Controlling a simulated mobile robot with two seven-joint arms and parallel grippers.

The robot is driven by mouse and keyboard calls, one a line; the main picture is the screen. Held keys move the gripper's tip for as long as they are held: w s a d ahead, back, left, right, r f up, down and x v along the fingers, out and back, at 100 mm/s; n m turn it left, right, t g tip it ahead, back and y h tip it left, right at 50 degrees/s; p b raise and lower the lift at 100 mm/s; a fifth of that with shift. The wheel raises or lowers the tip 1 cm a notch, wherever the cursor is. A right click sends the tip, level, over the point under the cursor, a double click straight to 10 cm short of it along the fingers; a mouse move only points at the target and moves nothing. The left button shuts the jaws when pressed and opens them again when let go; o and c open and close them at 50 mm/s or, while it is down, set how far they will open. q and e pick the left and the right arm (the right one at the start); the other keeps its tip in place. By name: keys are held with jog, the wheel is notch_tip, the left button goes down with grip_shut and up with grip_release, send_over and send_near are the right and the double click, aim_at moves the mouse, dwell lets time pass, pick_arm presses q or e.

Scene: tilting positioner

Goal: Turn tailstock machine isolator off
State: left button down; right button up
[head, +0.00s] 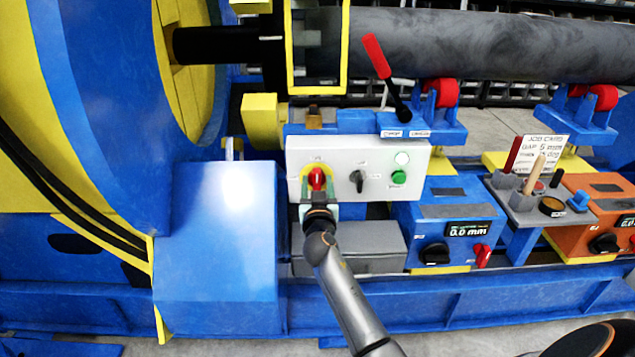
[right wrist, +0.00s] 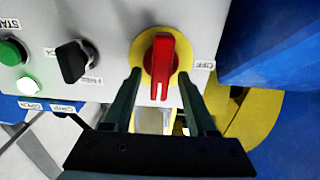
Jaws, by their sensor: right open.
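The isolator is a red rotary handle (head: 317,178) on a yellow round plate, at the left of a pale grey control panel (head: 335,158). In the right wrist view the red handle (right wrist: 161,62) stands upright in the picture, with an OFF label (right wrist: 204,65) to its right. My right gripper (head: 319,205) is in front of the panel at the handle. In the right wrist view its fingers (right wrist: 160,76) are open, one on each side of the handle's lower part, with gaps visible. I cannot tell how deep they reach. My left gripper is not in view.
A black selector knob (head: 357,179) and a green button (head: 398,177) sit to the handle's right. A lever with a red grip (head: 377,57) rises behind the panel. A blue box with a display (head: 467,228) stands to the right. A blue housing (head: 215,250) is left.

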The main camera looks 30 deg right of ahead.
grip_shut()
dwell(0.4)
